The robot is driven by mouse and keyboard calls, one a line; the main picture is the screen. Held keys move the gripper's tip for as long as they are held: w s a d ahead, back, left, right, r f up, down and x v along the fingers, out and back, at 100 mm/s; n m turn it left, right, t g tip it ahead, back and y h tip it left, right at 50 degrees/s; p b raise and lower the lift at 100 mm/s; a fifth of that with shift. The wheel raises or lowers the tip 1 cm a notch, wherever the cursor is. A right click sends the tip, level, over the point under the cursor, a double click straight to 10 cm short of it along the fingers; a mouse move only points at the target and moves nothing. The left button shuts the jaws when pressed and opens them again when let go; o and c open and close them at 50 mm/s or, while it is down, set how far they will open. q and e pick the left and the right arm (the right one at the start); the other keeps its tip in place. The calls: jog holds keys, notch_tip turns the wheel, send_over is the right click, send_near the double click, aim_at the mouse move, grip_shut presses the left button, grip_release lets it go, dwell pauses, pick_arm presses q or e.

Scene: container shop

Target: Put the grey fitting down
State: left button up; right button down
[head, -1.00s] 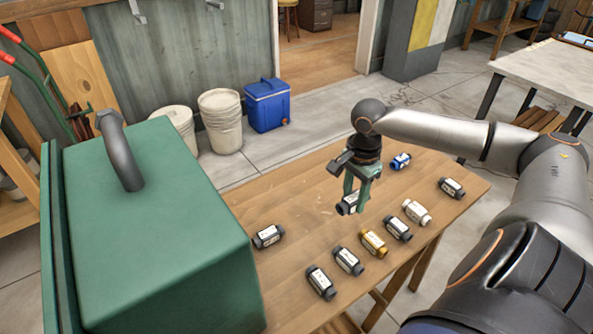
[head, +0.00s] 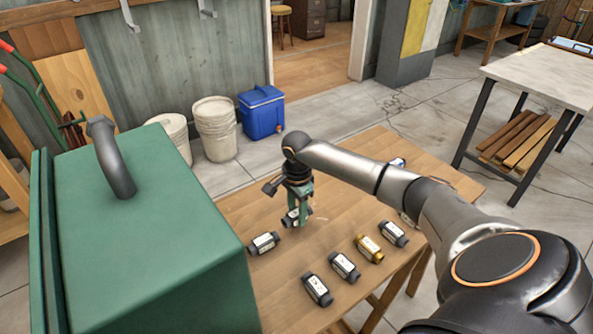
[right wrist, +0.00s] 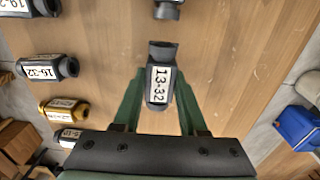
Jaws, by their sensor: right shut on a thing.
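My right gripper (head: 300,214) is shut on a grey fitting (head: 291,216) with a white label, over the wooden table's left part. In the right wrist view the held fitting (right wrist: 158,84) reads 13-32 and sits between the two green fingers (right wrist: 158,100). I cannot tell whether it touches the tabletop. Another dark grey fitting (head: 263,243) lies just left of it, apart from it. My left gripper is not in view.
Grey fittings (head: 318,290), (head: 345,266), (head: 393,234) and a gold fitting (head: 369,248) lie to the right and front on the table (head: 240,205). A big green case (head: 150,225) stands at the left. Bare wood surrounds the gripper's far side.

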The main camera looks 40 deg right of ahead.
aim_at(297, 220)
jog(key=shift+f, duration=1.55)
jog(key=shift+f, duration=0.15)
jog(key=shift+c, duration=2.3)
grip_release()
notch_tip(297, 220, up, 12)
jog(key=shift+r+p, duration=0.15)
jog(key=shift+p, duration=0.3)
